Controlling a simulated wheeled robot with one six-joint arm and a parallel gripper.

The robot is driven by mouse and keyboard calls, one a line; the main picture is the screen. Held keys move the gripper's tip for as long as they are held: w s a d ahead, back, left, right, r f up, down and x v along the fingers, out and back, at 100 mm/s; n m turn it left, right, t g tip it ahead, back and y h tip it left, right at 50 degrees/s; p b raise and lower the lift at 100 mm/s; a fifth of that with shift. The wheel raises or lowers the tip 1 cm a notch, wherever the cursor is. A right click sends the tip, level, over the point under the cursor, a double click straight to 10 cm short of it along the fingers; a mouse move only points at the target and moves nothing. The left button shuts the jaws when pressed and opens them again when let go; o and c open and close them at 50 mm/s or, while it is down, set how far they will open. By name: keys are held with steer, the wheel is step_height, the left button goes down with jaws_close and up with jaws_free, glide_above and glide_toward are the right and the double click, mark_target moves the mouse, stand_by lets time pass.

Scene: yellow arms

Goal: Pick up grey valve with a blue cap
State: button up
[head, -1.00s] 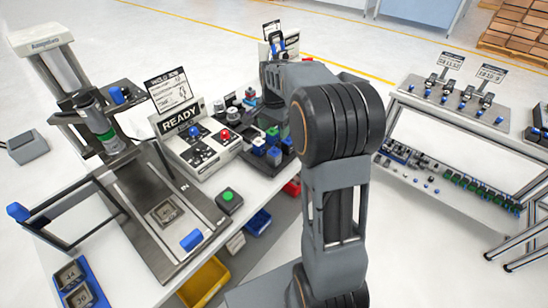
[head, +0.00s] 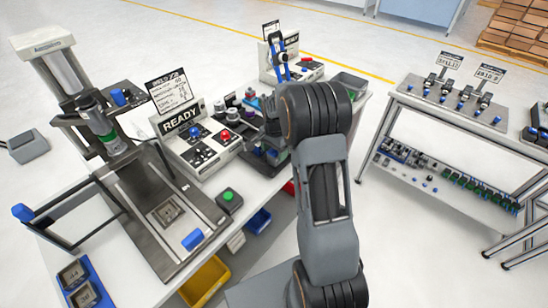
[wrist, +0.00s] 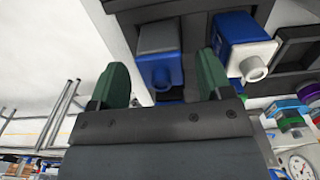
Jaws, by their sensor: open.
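In the wrist view, a valve with a grey block and a blue part (wrist: 159,66) lies between my gripper's green fingers. Its short round spout points toward the camera. My gripper (wrist: 162,62) is open, with one finger on each side of this valve and a visible gap at the left. Whether the right finger touches it, I cannot tell. A second valve, blue with a white face and spout (wrist: 242,47), stands just right of the right finger. In the head view, my arm hides the gripper and much of this spot; blue parts (head: 268,152) show beside it.
A dark tray edge (wrist: 296,45) and stacked coloured rings (wrist: 292,118) are at the right in the wrist view. In the head view, a READY control box (head: 197,138) and a press (head: 105,130) stand to the left. A separate parts table (head: 455,112) is at the right.

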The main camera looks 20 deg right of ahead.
steer(key=shift+f, duration=1.55)
steer(key=shift+c, duration=0.3)
steer(key=c, duration=1)
steer(key=shift+o, duration=0.2)
steer(key=shift+r, duration=0.1)
